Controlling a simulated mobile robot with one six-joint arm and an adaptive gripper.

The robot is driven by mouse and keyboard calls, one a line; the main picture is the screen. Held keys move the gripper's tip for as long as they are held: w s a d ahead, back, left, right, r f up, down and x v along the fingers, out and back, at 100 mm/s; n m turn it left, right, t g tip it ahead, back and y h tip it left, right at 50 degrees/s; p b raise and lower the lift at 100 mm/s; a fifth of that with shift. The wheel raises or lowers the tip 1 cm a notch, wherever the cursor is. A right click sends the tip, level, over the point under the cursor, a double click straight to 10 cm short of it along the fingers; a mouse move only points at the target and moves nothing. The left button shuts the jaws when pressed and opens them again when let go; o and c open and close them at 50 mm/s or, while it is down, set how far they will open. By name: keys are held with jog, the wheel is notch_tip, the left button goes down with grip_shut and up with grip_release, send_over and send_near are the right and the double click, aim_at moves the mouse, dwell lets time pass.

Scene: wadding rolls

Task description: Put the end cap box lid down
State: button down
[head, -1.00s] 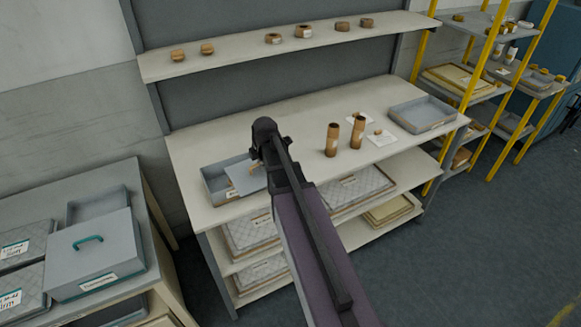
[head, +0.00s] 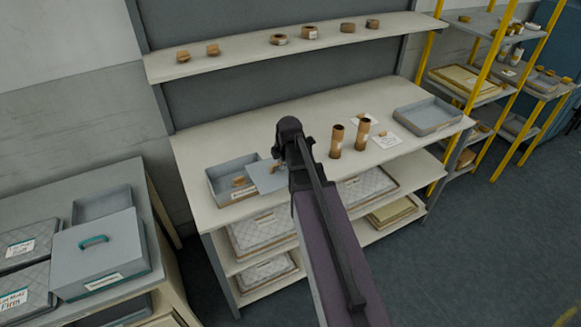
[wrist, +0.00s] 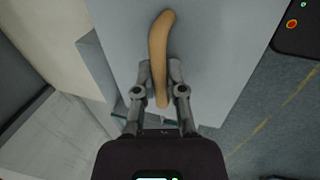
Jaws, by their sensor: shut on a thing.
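My gripper (wrist: 159,72) is shut on the tan handle (wrist: 159,40) of the end cap box lid, a flat grey-blue panel (wrist: 215,50) that fills much of the wrist view. In the head view the lid (head: 268,177) shows left of my gripper (head: 278,160), held at the right side of the open end cap box (head: 215,190). The box stands on the workbench's front left part, with a brown cap (head: 239,181) visible inside and a label on its front. My arm hides part of the lid, and I cannot tell its height above the bench.
Two cardboard tubes (head: 337,141) stand right of my gripper, near white cards (head: 387,141). An empty grey tray (head: 428,118) is at the bench's right end. The bench surface (head: 215,150) behind the box is clear. A teal-handled box (head: 100,262) stands on the left cabinet.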

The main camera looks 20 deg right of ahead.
jog(key=s+d+r, duration=0.1)
jog(key=s+d+p, duration=0.1)
jog(key=s+d, duration=0.1)
jog(key=s+d+r+p, duration=0.1)
jog(key=shift+s+d+r, duration=0.3)
jog(key=shift+s+r, duration=0.05)
jog(key=w+d+f+b, duration=0.1)
jog(key=w+d, duration=0.2)
jog(key=w, duration=1.1)
jog(key=shift+w+d+f, duration=0.15)
jog(key=shift+d+f, duration=0.05)
jog(key=shift+d, duration=0.1)
jog(key=shift+w, duration=0.1)
jog(key=shift+b+x, duration=1.95)
jog(key=shift+b, duration=0.05)
jog(key=shift+d+f+b, duration=0.2)
jog(key=shift+f+b, duration=0.4)
